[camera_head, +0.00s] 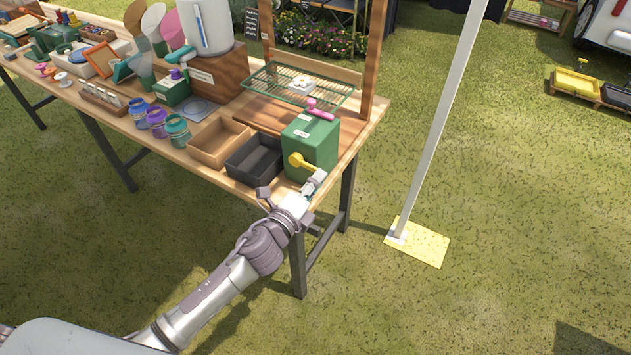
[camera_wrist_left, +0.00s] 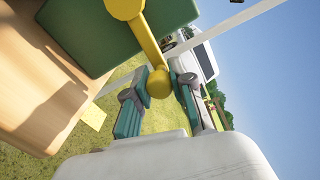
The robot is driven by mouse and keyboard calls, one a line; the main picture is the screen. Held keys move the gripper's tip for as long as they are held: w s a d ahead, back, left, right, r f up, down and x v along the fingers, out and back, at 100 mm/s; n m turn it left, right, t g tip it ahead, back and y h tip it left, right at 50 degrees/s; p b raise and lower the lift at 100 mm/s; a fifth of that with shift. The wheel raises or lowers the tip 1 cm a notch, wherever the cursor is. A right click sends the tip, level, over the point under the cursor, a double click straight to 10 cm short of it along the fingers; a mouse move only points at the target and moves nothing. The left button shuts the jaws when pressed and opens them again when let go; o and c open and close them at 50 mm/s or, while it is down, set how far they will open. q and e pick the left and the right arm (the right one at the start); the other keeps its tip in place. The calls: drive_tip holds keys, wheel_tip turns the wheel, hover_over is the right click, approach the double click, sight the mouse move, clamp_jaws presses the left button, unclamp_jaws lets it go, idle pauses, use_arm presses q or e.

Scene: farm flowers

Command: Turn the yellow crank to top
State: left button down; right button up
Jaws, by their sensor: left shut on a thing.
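The yellow crank (camera_head: 303,163) is on the front face of a green box (camera_head: 311,136) at the table's right end. In the left wrist view the crank's yellow arm (camera_wrist_left: 146,40) runs from a round hub to a ball-shaped knob (camera_wrist_left: 159,84). My left gripper (camera_head: 318,181) is at the crank's outer end, in front of the box. In the left wrist view my left gripper (camera_wrist_left: 158,92) has its two fingers on either side of the knob, shut on it. In the head view the knob is mostly hidden by the gripper. My right gripper is not in view.
A pink handle (camera_head: 320,110) sits on top of the green box. A black tray (camera_head: 254,160) and a wooden tray (camera_head: 219,143) stand to its left. A wooden post (camera_head: 375,50) rises behind it. A white pole (camera_head: 440,110) stands on the grass at right.

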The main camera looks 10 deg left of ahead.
use_arm(q)
drive_tip(key=shift+f, duration=0.1)
drive_tip(key=c, duration=1)
unclamp_jaws()
drive_tip(key=v, duration=1.2)
